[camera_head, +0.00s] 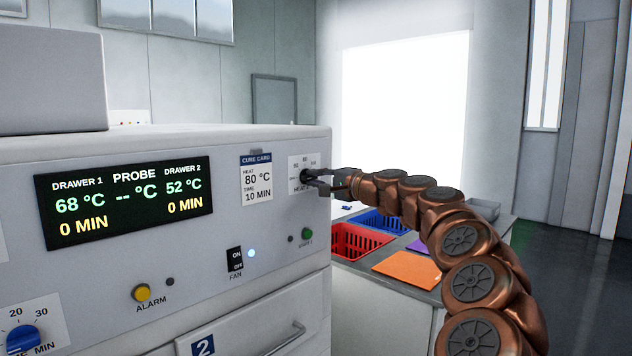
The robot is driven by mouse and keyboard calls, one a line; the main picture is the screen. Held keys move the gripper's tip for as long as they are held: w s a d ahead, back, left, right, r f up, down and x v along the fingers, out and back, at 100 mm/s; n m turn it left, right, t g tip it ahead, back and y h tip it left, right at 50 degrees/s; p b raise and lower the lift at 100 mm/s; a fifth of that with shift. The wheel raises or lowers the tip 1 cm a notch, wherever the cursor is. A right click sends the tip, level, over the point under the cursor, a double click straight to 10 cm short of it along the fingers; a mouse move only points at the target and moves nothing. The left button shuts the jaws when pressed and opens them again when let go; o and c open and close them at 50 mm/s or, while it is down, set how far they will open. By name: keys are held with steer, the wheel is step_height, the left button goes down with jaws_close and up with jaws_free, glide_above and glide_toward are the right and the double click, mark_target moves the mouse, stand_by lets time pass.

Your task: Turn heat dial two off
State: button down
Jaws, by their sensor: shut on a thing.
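A heat dial (306,176) with a dark knob is on a white plate at the right end of the oven's front panel. The plate's label reads "HEAT", and the rest is covered by my gripper. My gripper (318,178) reaches in from the right, with its dark fingers shut on the knob. The fingers hide much of the knob, so its pointer and setting cannot be read. The display (125,200) shows drawer 1 at 68 °C, drawer 2 at 52 °C and 0 MIN for both.
A cure card (256,180) reads 80 °C, 10 MIN. Below are a fan switch (235,260), a yellow alarm button (142,293), a green button (307,234) and drawer 2's handle (285,340). A side counter holds red (362,241) and blue (380,221) baskets.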

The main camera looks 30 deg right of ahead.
steer(key=c, duration=1.2)
jaws_free()
steer(key=shift+o, duration=0.2)
steer(key=shift+s, duration=0.1)
steer(key=v, duration=1.1)
steer(key=shift+s, duration=0.4)
steer(key=shift+d, duration=0.2)
